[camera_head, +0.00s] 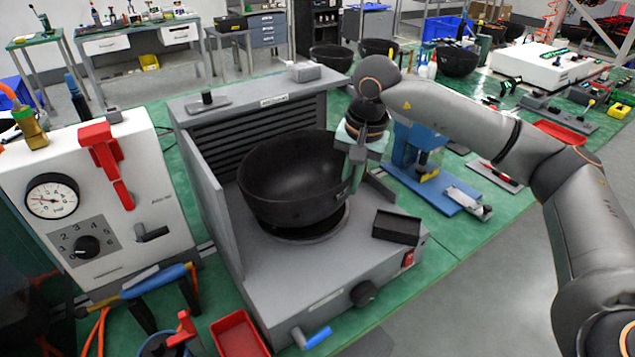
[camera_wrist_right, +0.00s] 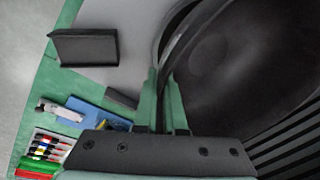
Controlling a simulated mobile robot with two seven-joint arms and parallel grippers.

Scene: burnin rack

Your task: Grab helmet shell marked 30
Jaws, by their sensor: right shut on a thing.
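A black bowl-shaped helmet shell (camera_head: 290,185) is at the grey rack machine (camera_head: 320,265), above a round dark seat on its deck. No number 30 can be read on it. My right gripper (camera_head: 352,180) is shut on the shell's right rim. In the right wrist view the green fingers (camera_wrist_right: 165,105) pinch the rim, and the shell's dark inside (camera_wrist_right: 250,60) fills the right side. Whether the shell touches the seat is hard to tell. My left gripper is not in view. More black shells (camera_head: 457,60) stand far back on the bench.
A small black open box (camera_head: 396,227) sits on the deck to the right of the shell. A white gauge panel (camera_head: 115,240) is at left, a blue stand (camera_head: 430,165) at right, and a red tray (camera_head: 240,335) in front.

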